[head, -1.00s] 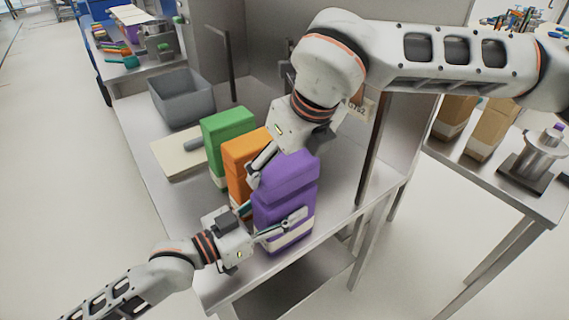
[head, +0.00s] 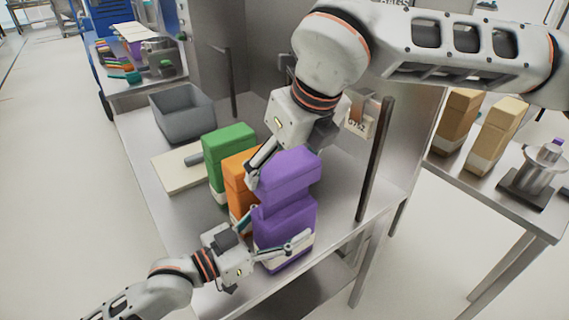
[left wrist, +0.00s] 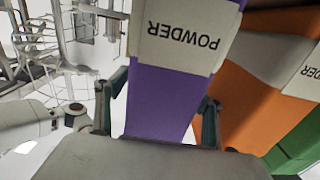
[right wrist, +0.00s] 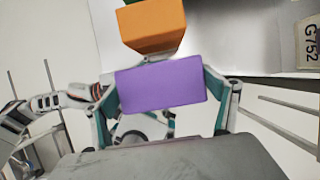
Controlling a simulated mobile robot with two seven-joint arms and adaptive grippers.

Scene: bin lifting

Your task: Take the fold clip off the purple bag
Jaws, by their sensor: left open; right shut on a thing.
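The purple bag (head: 285,228) stands at the front of the steel table, with a pale label low on its front. Its top block sits above a narrowed neck. My right gripper (right wrist: 160,105) comes down from above; in the right wrist view its fingers flank the purple top, and it is shut on the bag's top part. My left gripper (head: 275,240) is open low on the bag; in the left wrist view its fingers (left wrist: 158,112) stand either side of the purple face, below the POWDER label (left wrist: 185,35). I cannot make out the fold clip in any view.
The orange bag (head: 237,180) and green bag (head: 228,150) stand close behind the purple one. A grey bin (head: 183,108) and a pale board (head: 180,170) lie farther back. A dark upright post (head: 375,165) rises right of the bags. Two tan bags (head: 458,125) stand on the right-hand table.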

